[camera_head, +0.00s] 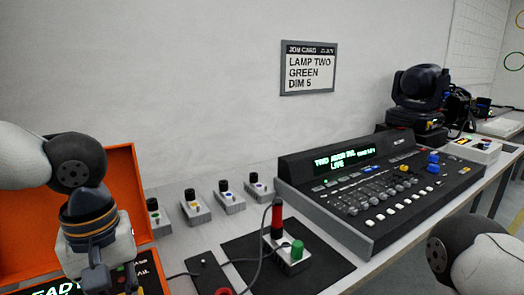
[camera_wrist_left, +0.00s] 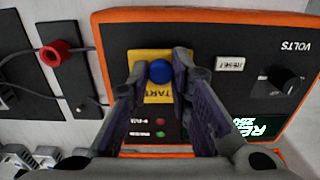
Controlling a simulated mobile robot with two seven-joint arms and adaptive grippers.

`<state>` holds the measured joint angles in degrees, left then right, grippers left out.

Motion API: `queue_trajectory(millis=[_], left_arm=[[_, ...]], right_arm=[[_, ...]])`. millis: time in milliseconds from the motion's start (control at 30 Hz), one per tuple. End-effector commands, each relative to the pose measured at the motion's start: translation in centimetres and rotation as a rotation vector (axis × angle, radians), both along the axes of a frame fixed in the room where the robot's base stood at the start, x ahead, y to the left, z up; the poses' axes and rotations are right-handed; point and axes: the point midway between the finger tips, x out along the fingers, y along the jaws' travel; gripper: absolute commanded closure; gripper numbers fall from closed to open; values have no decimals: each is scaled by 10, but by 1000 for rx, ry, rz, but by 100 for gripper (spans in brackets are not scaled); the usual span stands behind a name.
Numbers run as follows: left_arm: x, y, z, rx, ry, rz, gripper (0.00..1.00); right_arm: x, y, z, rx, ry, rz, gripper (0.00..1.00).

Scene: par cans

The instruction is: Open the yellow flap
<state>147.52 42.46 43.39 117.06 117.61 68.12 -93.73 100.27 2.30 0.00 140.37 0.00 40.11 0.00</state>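The yellow flap (camera_wrist_left: 153,94) is a square plate with START lettering on the black panel of an orange case. A blue round knob (camera_wrist_left: 160,71) sits on it. The flap looks closed and flat. My left gripper (camera_wrist_left: 161,60) is over the flap, with one finger on each side of the knob and a narrow gap between them. Whether the fingers touch the knob is hard to tell. My right gripper is outside the view; only part of that arm shows.
A lighting console (camera_head: 380,190) with a lit display stands to the right. A black mat (camera_head: 245,250) holds a small box with a red-handled part and green knob. Several small knobbed boxes line the back.

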Motion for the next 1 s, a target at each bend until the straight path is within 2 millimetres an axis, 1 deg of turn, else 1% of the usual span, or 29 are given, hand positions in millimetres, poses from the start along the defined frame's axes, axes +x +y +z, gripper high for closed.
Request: queue_trajectory(millis=[467,700,867,1000], left_arm=[[0,1,1,2,0,0,90],[3,3,11,3,-5,2,89],[4,3,12,2,-2,0,89],[7,5,17,2,-3,1,89]], right_arm=[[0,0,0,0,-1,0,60],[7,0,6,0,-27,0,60],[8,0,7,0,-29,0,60],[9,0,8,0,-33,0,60]])
